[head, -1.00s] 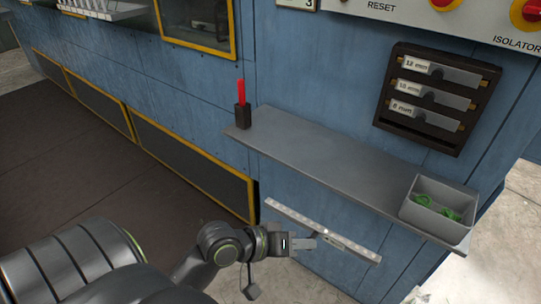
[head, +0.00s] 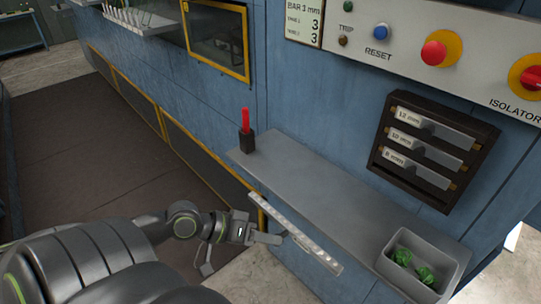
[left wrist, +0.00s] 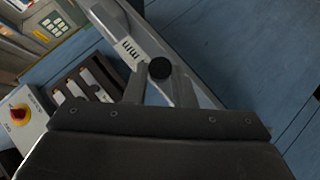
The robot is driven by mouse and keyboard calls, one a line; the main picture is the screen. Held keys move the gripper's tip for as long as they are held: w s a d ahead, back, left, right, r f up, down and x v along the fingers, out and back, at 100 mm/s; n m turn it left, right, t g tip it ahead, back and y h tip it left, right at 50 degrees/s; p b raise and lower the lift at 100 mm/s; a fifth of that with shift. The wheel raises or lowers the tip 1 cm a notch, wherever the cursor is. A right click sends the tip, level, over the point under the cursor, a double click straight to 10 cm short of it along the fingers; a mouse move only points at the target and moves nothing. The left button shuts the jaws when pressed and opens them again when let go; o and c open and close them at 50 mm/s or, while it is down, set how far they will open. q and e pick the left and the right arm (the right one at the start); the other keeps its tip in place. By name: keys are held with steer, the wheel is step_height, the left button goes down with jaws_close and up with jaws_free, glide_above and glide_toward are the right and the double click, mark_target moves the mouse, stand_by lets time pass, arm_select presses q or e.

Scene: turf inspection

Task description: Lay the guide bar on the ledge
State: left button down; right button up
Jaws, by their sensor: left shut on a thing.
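The guide bar (head: 293,234) is a long pale metal strip with a row of small marks. My left gripper (head: 266,238) is shut on it near its middle and holds it in the air. In the head view the bar lies just in front of the front edge of the grey ledge (head: 318,187), nearly parallel to it. I cannot tell its height against the ledge. In the left wrist view the bar (left wrist: 122,38) shows a white label ending in "mm", between the fingers of my left gripper (left wrist: 160,88). My right gripper is not in view.
A red marker in a dark holder (head: 247,142) stands at the ledge's far left end. A grey bin with green items (head: 447,262) is at its right end. A dark rack of labelled bars (head: 425,150) hangs on the blue wall above. The ledge's middle is clear.

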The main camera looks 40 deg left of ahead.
mark_target(285, 227)
arm_select(q)
steer(key=shift+w+d, duration=0.1)
steer(key=shift+w, duration=0.65)
steer(key=w+b, duration=0.1)
steer(key=w, duration=0.2)
steer(key=shift+w+d, duration=0.1)
steer(key=shift+w, duration=0.15)
steer(key=w+f+b, duration=0.5)
steer(key=w, duration=0.1)
steer(key=shift+w+d+f+b, duration=0.2)
steer(key=shift+w+d+b, duration=0.1)
steer(key=shift+w, duration=0.05)
stand_by(0.7)
steer(key=shift+f, duration=0.25)
stand_by(0.5)
